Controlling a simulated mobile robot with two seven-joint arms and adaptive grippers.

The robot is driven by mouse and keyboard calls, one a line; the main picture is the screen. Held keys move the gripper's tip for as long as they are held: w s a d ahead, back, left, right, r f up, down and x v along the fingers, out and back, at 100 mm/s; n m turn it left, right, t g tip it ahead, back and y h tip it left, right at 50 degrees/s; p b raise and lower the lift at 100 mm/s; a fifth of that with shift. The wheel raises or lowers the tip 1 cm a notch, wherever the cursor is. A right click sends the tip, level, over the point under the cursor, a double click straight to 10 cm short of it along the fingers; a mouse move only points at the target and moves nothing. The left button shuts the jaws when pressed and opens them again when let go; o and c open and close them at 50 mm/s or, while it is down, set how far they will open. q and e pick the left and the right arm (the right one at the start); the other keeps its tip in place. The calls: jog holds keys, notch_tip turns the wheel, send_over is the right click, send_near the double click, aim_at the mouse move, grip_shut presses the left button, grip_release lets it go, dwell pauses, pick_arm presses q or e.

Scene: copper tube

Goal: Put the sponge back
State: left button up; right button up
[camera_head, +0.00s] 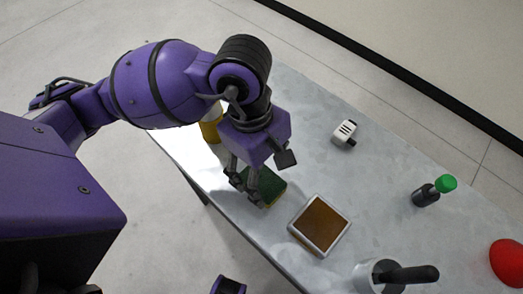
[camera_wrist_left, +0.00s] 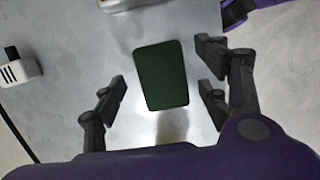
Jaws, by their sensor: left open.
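The sponge (camera_head: 271,185), dark green on top with a yellowish side, lies on the table near its front edge. In the left wrist view the sponge (camera_wrist_left: 162,75) shows as a green rectangle. My left gripper (camera_head: 252,187) is over it, pointing down. Its open fingers (camera_wrist_left: 163,92) stand on either side of the sponge with a gap at each side. The fingers and wrist hide part of the sponge in the head view. A shallow white-rimmed tray (camera_head: 295,227) with a brown inside lies just right of the sponge. My right gripper is not in view.
A yellow object (camera_head: 211,127) stands behind my left arm. A white device (camera_head: 345,134), a green-capped dark bottle (camera_head: 427,195), a metal cup with a black handle (camera_head: 380,275) and a red round object (camera_head: 507,262) stand on the grey table. The table's middle is clear.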

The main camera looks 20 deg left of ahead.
pick_arm(q)
jog(key=v, duration=0.9)
jog(key=shift+p, duration=0.4)
jog(key=shift+s, duration=0.1)
